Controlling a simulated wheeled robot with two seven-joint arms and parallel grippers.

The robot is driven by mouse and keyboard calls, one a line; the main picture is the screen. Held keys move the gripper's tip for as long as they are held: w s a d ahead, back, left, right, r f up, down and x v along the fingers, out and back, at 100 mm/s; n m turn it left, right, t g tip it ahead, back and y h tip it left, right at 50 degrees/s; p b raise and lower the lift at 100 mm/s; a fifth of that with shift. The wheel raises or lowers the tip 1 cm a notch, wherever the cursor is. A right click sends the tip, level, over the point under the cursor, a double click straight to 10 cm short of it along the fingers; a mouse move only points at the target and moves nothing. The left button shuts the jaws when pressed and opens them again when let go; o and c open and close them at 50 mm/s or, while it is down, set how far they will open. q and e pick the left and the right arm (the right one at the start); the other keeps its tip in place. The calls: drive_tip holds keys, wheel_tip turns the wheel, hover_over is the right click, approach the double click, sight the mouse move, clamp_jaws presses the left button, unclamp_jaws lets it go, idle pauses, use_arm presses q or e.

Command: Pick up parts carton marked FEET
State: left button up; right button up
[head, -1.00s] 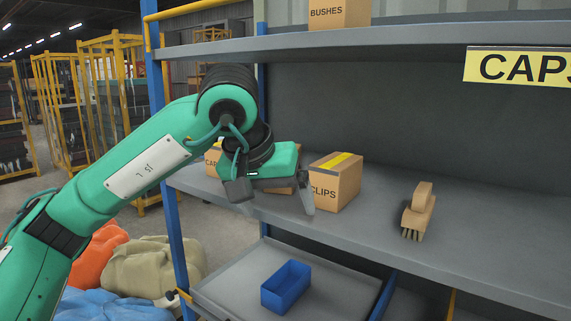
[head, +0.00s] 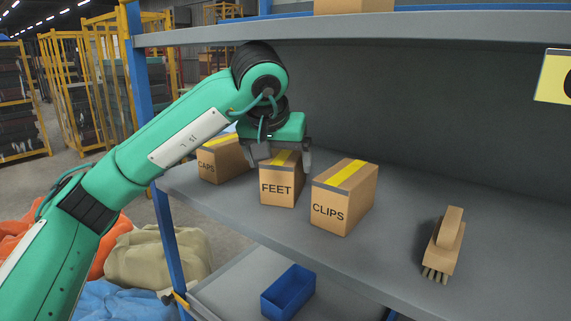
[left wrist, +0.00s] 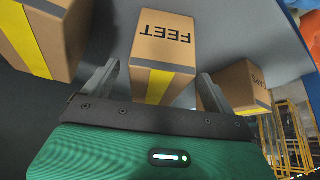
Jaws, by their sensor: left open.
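The carton marked FEET (head: 281,187) stands upright on the middle shelf, between the CAPS carton and the CLIPS carton. It is brown with a yellow tape strip on top. My left gripper (head: 279,157) is open above it, pointing down, and hides part of its top. In the left wrist view the FEET carton (left wrist: 165,45) lies ahead between the two spread fingers (left wrist: 158,78), with its label upside down. I cannot tell whether the fingers touch it. My right gripper is not in view.
The CLIPS carton (head: 343,202) stands close on the right and the CAPS carton (head: 221,163) close on the left. A wooden brush (head: 444,245) lies farther right on the shelf (head: 400,225). A blue bin (head: 289,292) sits below. The upper shelf (head: 400,28) runs overhead.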

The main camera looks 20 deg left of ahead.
sight(284, 154)
use_arm(q)
drive_tip(key=w+p, duration=0.2)
drive_tip(key=w, duration=0.1)
drive_tip(key=shift+a+r, duration=0.1)
drive_tip(key=shift+r, duration=0.2)
drive_tip(key=w+f+p, duration=0.1)
drive_tip(key=w+f, duration=0.1)
drive_tip(key=shift+w+f, duration=0.3)
drive_tip(key=shift+w, duration=0.05)
drive_tip(key=shift+f, duration=0.25)
drive_tip(key=shift+a, duration=0.1)
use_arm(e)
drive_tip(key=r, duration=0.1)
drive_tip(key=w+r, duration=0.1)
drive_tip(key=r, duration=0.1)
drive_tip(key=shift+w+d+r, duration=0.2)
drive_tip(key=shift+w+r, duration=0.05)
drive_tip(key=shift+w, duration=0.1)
use_arm(q)
drive_tip(key=shift+f, duration=0.1)
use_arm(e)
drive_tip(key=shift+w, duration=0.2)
use_arm(q)
drive_tip(key=shift+f, duration=0.2)
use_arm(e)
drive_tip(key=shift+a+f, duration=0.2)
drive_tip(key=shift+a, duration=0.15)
